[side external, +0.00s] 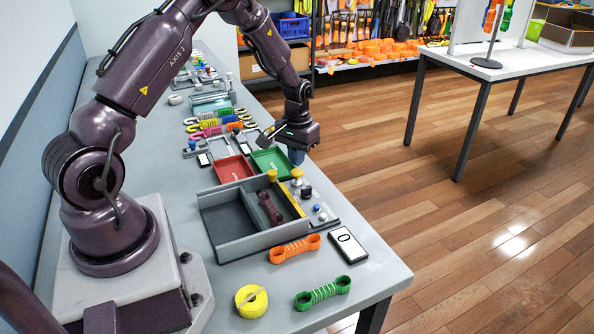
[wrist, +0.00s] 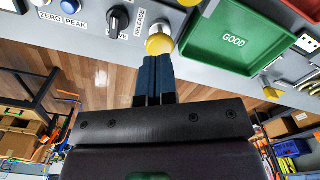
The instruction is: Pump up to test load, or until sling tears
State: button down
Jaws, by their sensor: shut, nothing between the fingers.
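My gripper (side external: 297,156) is shut and empty, pointing down over the table's right edge beside the green tray. In the wrist view its blue fingertips (wrist: 154,62) are just below a yellow knob (wrist: 160,43) near the word RELEASE; I cannot tell whether they touch. The grey tester box (side external: 222,213) stands on the table with a dark purple sling (side external: 269,207) inside its narrow section. A display (side external: 347,244) in front reads 0. A black knob (wrist: 117,19) and a blue button (wrist: 70,7) sit on the control panel. I cannot make out a pump lever.
A green tray (wrist: 235,38) marked GOOD and a red tray (side external: 233,169) lie behind the tester. An orange sling (side external: 295,249), a green sling (side external: 322,292) and a yellow roll (side external: 251,301) lie in front. Several colourful slings lie further back.

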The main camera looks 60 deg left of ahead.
aim_at(297, 171)
jog(key=shift+f, duration=1.9)
jog(key=shift+r, duration=1.3)
jog(key=shift+f, duration=0.1)
jog(key=shift+f, duration=1.2)
jog(key=shift+r, duration=1.3)
jog(key=shift+f, duration=0.1)
